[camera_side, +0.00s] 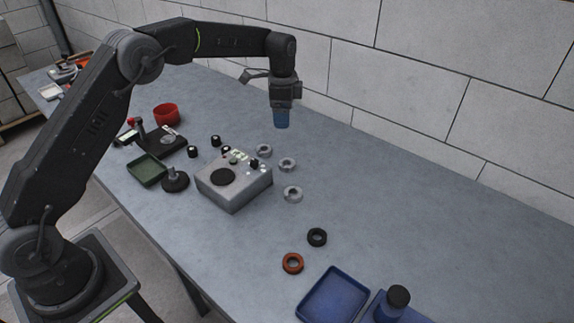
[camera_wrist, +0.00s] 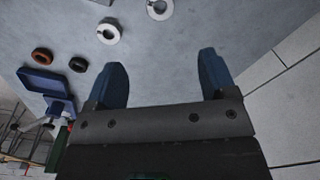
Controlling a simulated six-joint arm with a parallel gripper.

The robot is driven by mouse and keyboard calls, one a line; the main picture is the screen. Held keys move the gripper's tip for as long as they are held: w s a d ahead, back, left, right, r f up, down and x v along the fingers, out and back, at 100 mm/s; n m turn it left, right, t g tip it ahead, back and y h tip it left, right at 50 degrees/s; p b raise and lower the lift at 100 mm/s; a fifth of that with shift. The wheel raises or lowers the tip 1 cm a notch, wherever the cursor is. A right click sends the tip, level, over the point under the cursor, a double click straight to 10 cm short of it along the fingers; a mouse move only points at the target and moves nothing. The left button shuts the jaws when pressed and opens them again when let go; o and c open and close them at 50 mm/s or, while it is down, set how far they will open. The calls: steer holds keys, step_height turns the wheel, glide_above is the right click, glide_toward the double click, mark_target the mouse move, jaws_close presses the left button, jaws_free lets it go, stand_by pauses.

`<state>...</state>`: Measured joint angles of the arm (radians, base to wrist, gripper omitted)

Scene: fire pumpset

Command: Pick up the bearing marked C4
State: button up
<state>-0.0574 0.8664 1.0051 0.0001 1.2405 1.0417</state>
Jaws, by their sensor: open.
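Three light grey ring-shaped bearings lie flat on the table. In the side view one bearing (camera_side: 264,148) is just behind the grey box, a second bearing (camera_side: 281,166) is a little to its right, and a third bearing (camera_side: 286,197) is nearer the camera. No C4 marking is readable, so I cannot tell which is which. My gripper (camera_side: 281,125) hangs above the table toward the wall, clear of all the rings. In the wrist view its blue fingers (camera_wrist: 163,62) are apart with only bare table between them; one bearing (camera_wrist: 116,40) lies beyond the left fingertip.
A grey box (camera_side: 235,185) with small parts on top stands left of the bearings. A black ring (camera_side: 309,240) and an orange ring (camera_side: 285,266) lie nearer the camera, by a blue tray (camera_side: 333,298). The wall (camera_side: 420,70) runs behind; the table's right side is clear.

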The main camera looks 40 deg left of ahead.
glide_above(285, 159)
steer(key=shift+m, duration=0.4)
steer(key=f, duration=1.1)
steer(key=shift+s+d+f, duration=0.2)
steer(key=shift+d+f, duration=0.1)
steer(key=shift+d, duration=0.05)
steer(key=shift+s+d+f, duration=0.1)
steer(key=shift+s+f, duration=0.1)
steer(key=shift+f, duration=1.2)
steer(key=shift+s+d+f, duration=0.1)
steer(key=shift+s+f, duration=0.05)
steer(key=shift+f, duration=1.2)
steer(key=c, duration=1)
steer(key=shift+r, duration=0.1)
steer(key=shift+c, duration=0.6)
steer(key=shift+r, duration=0.1)
